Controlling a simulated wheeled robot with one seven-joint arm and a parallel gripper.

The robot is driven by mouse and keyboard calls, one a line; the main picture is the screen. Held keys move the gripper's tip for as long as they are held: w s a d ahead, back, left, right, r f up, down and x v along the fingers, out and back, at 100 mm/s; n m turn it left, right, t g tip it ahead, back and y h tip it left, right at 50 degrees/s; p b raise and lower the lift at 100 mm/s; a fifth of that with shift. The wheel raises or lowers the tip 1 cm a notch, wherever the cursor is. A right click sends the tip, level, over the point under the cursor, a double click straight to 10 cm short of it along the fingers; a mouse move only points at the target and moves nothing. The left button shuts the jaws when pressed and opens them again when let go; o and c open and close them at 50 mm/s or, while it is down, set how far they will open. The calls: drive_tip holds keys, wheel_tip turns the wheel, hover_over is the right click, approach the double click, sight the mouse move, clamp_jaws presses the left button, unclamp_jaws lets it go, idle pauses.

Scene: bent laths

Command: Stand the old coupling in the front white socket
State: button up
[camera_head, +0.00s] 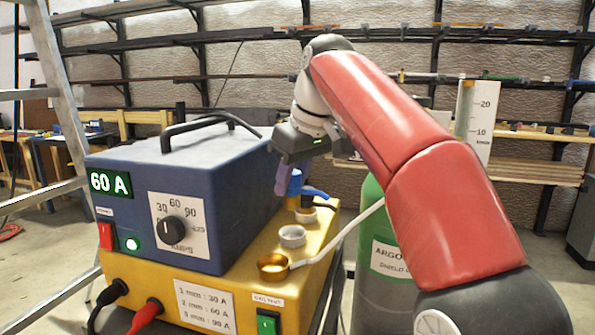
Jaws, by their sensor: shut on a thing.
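My gripper (284,178) hangs over the far end of the yellow housing, its fingers pointing down. It is shut on a blue piece (296,183), which I take to be the coupling; the fingers partly hide it. A blue lever-like arm (315,193) sticks out to the right from this piece. A white socket (292,236) stands on the yellow top, below and nearer than the gripper. A second pale socket (306,215) is farther back, just under the blue piece; whether they touch I cannot tell. A brass-coloured socket (273,267) is nearest.
The blue power unit (190,185) with its black handle (210,128) stands close left of the sockets. A white tube (335,244) runs from the brass socket to the right. A green gas bottle (385,290) stands right. A metal ladder (55,80) is at left.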

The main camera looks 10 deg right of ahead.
sight(297, 199)
drive_tip(key=shift+f+b, duration=2.3)
drive_tip(key=shift+f, duration=0.8)
drive_tip(key=shift+f+p, duration=0.2)
drive_tip(key=shift+p, duration=0.15)
drive_tip(key=o, duration=1.1)
drive_tip(key=p+v, duration=0.1)
drive_tip(key=v, duration=0.2)
drive_tip(key=shift+r, duration=0.25)
drive_tip(key=s+d+b, duration=0.3)
drive_tip(key=s+d, duration=0.4)
drive_tip(key=s, duration=0.2)
drive_tip(key=s+d+f+m+t+h, duration=0.1)
drive_tip(key=s+f+m, duration=0.3)
drive_tip(key=f, duration=1)
drive_tip(key=s+d+f+m+t+h, duration=0.1)
drive_tip(key=s+f+m, duration=0.3)
drive_tip(key=s+f, duration=0.6)
wheel_tip(297, 199, down, 4)
drive_tip(key=shift+s+d+f+h, duration=0.15)
drive_tip(key=shift+s+d+h, duration=0.05)
drive_tip(key=shift+d+h, duration=0.25)
